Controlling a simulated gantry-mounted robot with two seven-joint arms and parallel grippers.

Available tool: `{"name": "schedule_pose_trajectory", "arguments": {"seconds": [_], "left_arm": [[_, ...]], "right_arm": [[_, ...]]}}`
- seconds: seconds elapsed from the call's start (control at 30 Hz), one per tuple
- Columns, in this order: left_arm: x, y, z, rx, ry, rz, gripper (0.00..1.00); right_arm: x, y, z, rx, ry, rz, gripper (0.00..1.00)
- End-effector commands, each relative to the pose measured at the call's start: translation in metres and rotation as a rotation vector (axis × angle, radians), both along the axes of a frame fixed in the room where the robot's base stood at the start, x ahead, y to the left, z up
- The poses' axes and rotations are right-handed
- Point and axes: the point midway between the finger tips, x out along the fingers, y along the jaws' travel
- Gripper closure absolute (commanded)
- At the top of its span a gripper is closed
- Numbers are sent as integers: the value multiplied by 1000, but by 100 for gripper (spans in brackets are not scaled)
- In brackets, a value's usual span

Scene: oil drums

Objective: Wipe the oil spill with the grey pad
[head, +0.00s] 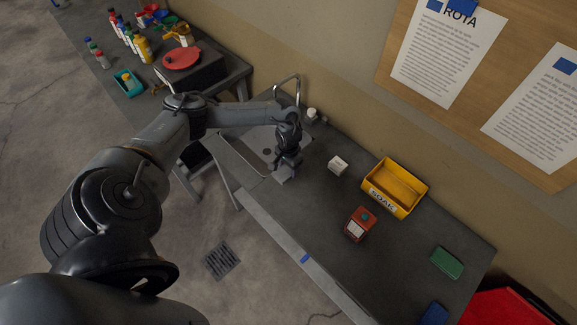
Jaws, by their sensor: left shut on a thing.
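My left gripper (286,165) points down at the right edge of the sink, at the left end of the dark bench (315,222). It is shut on a small light-grey block, which looks like the grey pad (284,175). The pad is at or just above the bench top; I cannot tell if it touches. The gripper hides part of it. I cannot make out an oil spill on the dark surface. My right gripper is not in view.
A metal sink (252,146) with a tap (288,80) lies left of the gripper. A white box (337,165), a yellow SOAK tray (401,178), a red device (359,224) and a green block (447,262) stand on the bench. The bench's front middle is clear.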

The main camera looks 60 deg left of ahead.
Motion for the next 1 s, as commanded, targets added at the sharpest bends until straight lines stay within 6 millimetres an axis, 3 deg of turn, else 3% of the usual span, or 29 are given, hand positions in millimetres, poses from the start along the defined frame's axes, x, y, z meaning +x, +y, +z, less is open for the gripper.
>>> {"name": "schedule_pose_trajectory", "arguments": {"seconds": [0.1,0.3,0.73,1.0], "left_arm": [[0,0,14,0,0,1,66],[0,0,23,0,0,1,66],[0,0,22,0,0,12,66],[-6,-9,22,-1,2,145,66]], "right_arm": [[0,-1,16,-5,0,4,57],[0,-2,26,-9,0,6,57],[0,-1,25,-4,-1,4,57],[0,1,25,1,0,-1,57]]}}
